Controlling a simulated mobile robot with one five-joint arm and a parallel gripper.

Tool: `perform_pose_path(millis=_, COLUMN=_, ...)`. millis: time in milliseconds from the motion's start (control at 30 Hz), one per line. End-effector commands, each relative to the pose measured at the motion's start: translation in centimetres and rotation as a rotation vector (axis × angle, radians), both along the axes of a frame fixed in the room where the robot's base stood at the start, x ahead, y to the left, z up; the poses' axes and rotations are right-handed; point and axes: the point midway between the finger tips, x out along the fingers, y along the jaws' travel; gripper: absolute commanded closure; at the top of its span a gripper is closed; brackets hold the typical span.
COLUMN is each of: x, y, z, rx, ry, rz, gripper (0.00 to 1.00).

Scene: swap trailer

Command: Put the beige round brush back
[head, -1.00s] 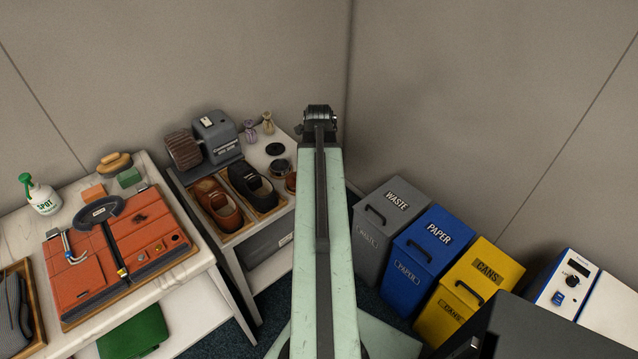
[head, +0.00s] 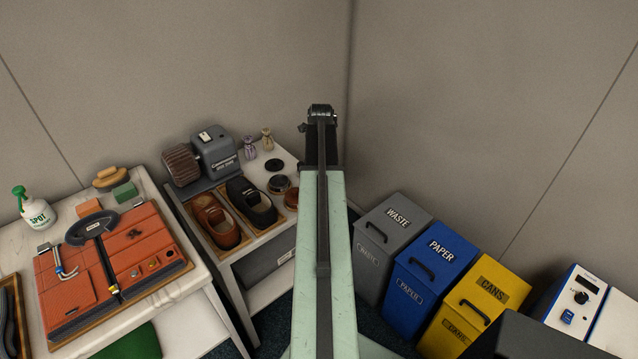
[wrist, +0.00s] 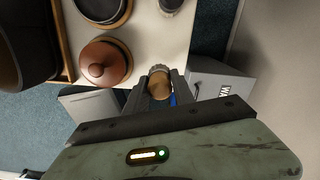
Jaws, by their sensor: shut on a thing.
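In the wrist view my gripper (wrist: 160,84) is shut on a small tan, round-ended piece, which looks like the beige round brush (wrist: 160,89). In the head view my arm hides the gripper and the brush.
The waste bin (head: 395,225), paper bin (head: 437,255) and cans bin (head: 487,290) stand right.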

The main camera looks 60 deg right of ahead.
Motion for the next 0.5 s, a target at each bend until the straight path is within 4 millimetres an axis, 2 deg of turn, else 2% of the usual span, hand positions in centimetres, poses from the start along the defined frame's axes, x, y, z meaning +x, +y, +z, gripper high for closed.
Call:
perform_pose_path(millis=167, x=0.5, y=-0.9, z=-0.1, rx=0.000, ry=0.000, rz=-0.001, gripper=1.00)
perform_pose_path(millis=300, x=0.4, y=-0.7, z=-3.3, rx=0.000, ry=0.000, rz=-0.001, gripper=1.00)
perform_pose_path(millis=367, x=0.4, y=-0.7, z=-4.0, rx=0.000, ry=0.000, rz=-0.001, gripper=1.00)
perform_pose_path(millis=500, x=0.4, y=-0.7, z=-3.6, rx=0.000, ry=0.000, rz=-0.001, gripper=1.00)
